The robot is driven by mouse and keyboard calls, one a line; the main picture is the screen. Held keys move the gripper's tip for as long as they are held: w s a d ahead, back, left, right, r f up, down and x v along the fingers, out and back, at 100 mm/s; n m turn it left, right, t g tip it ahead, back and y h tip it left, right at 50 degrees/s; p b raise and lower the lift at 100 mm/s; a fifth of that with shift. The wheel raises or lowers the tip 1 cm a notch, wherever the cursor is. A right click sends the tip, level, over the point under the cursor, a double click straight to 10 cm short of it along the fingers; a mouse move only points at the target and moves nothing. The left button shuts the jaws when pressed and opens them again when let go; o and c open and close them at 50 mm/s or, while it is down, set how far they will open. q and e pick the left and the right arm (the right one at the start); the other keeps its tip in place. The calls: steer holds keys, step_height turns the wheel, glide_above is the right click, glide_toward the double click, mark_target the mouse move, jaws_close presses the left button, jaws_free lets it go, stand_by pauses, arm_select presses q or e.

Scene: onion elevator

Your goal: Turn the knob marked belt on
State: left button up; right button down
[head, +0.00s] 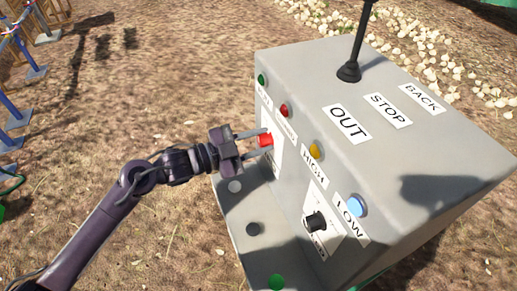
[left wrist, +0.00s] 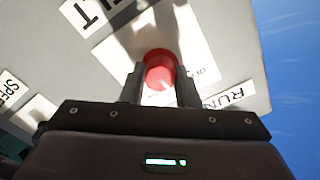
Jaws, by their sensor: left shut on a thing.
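The red knob (head: 265,140) sits on the front face of the grey control box (head: 330,75), on a white plate. My left gripper (head: 262,140) is shut on this red knob, one finger on each side. In the left wrist view the red knob (left wrist: 159,70) is between the two fingers of my left gripper (left wrist: 160,85), against the white plate (left wrist: 205,50). A label ending in "LT" (left wrist: 92,12) shows near the plate, partly cut off. My right gripper is not in view.
A black speed knob (head: 315,222) is lower on the same face. Green, red, yellow and blue buttons (head: 357,206) line the upper edge. A black lever (head: 350,70) stands on top. A grey ledge (head: 240,212) with round buttons is below.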

arm_select(q)
steer(key=m+b, duration=0.6)
steer(key=b, duration=0.1)
steer(key=m+b, duration=0.2)
steer(key=b, duration=0.1)
steer(key=shift+f+m+b, duration=0.4)
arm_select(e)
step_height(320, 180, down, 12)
arm_select(q)
steer(key=shift+s+r+m+b, duration=0.1)
steer(key=shift+m+b, duration=0.7)
steer(key=shift+b, duration=0.2)
steer(key=shift+m, duration=0.3)
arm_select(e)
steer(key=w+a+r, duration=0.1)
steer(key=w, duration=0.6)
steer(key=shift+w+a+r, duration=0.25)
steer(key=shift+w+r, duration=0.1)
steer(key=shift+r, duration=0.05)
arm_select(q)
steer(key=o, duration=1)
steer(key=shift+r, duration=0.1)
steer(key=shift+a, duration=0.1)
